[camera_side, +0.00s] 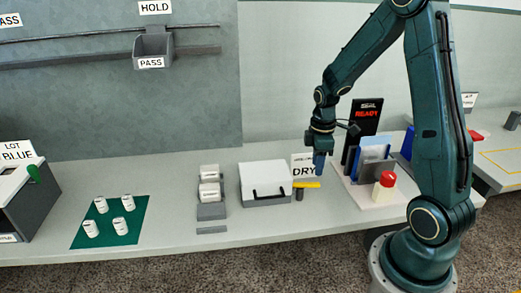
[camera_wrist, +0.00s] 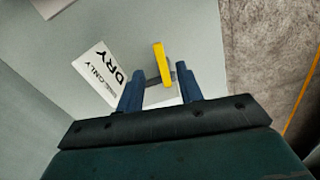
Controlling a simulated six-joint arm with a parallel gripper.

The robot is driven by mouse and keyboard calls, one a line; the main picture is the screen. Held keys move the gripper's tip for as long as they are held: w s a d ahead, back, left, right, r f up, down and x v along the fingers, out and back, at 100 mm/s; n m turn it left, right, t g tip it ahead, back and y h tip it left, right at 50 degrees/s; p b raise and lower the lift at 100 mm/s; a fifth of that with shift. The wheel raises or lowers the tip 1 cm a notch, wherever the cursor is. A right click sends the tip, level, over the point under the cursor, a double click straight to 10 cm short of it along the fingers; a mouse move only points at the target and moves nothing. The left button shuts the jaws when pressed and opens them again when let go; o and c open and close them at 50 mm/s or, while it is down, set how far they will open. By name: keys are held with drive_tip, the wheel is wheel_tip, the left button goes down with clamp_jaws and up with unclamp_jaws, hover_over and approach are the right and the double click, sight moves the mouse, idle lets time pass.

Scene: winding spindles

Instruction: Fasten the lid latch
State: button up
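A white box with a closed-looking lid (camera_side: 265,180) stands mid-bench, with a dark handle on its front. Beside its right front corner a yellow bar (camera_side: 306,185) lies roughly level on a short grey post (camera_side: 299,194); it looks like the latch. The bar also shows in the wrist view (camera_wrist: 162,62), beyond and between the fingertips. My gripper (camera_side: 319,160) is above the bench, behind and right of the bar. In the wrist view its two blue fingers (camera_wrist: 158,80) are apart with nothing gripped. Contact with the bar is not visible.
A DRY sign (camera_side: 303,166) stands close behind the bar, near my gripper. To the right is a pale base with a holder (camera_side: 374,168) and a red-topped button (camera_side: 385,180). Left are a grey stand (camera_side: 211,211) and a green mat (camera_side: 134,218) with several white spools.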

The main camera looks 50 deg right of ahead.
sight(315, 184)
drive_tip(key=shift+f, duration=3.1)
clamp_jaws()
